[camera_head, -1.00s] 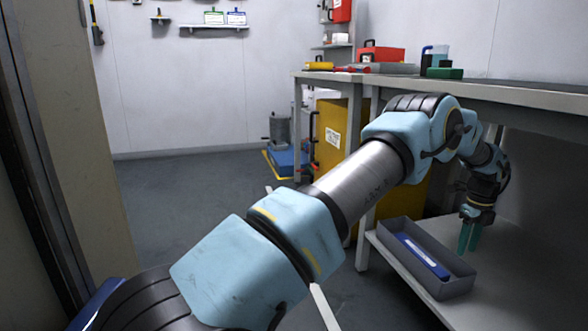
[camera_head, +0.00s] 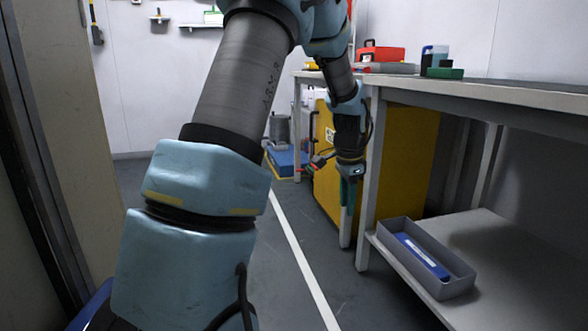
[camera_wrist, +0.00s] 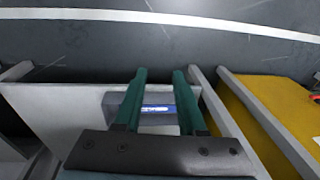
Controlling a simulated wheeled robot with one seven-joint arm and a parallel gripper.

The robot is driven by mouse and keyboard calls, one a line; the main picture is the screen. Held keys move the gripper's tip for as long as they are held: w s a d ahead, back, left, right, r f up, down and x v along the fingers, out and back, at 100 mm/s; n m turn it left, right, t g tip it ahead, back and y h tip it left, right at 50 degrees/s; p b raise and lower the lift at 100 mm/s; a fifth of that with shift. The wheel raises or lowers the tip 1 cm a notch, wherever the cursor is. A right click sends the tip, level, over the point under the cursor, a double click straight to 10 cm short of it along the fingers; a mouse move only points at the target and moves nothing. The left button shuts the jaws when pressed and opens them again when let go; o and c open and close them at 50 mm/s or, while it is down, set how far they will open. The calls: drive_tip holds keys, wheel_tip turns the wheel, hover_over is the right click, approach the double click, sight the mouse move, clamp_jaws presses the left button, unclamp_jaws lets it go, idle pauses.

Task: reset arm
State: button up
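My arm is raised and bent. My gripper (camera_head: 348,204) points down in front of the yellow cabinet, left of the bench's lower shelf. In the wrist view, its two green fingers (camera_wrist: 159,72) stand apart with nothing held between them. A flat blue pouch with a white label (camera_head: 422,257) lies in a grey tray (camera_head: 462,284) on the lower shelf. The pouch (camera_wrist: 157,109) also shows in the wrist view, well beyond the fingers and partly hidden by them.
The bench (camera_head: 480,88) and its lower shelf (camera_head: 490,250) are on the right. A yellow cabinet (camera_head: 405,150) stands beneath the bench, behind my gripper. A post or door frame (camera_head: 60,150) is close on the left. The floor between, with a white line (camera_head: 297,250), is clear.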

drive_tip(key=s+a+r+n+t, duration=0.1)
drive_tip(key=s+a+n, duration=0.65)
drive_tip(key=a, duration=0.25)
drive_tip(key=s+a+n, duration=0.6)
drive_tip(key=s+a, duration=0.2)
drive_tip(key=a, duration=0.3)
drive_tip(key=w+p+v, duration=0.2)
drive_tip(key=p+v, duration=1.2)
drive_tip(key=w+d+r+p+v, duration=0.1)
drive_tip(key=w+p+v, duration=0.1)
drive_tip(key=p+v, duration=1.2)
drive_tip(key=w+d+p+v, duration=0.1)
drive_tip(key=w+p+v, duration=0.2)
drive_tip(key=p+v, duration=1.2)
drive_tip(key=shift+d+r+g+p, duration=0.25)
drive_tip(key=shift+d+g+p, duration=0.15)
drive_tip(key=shift+p, duration=0.35)
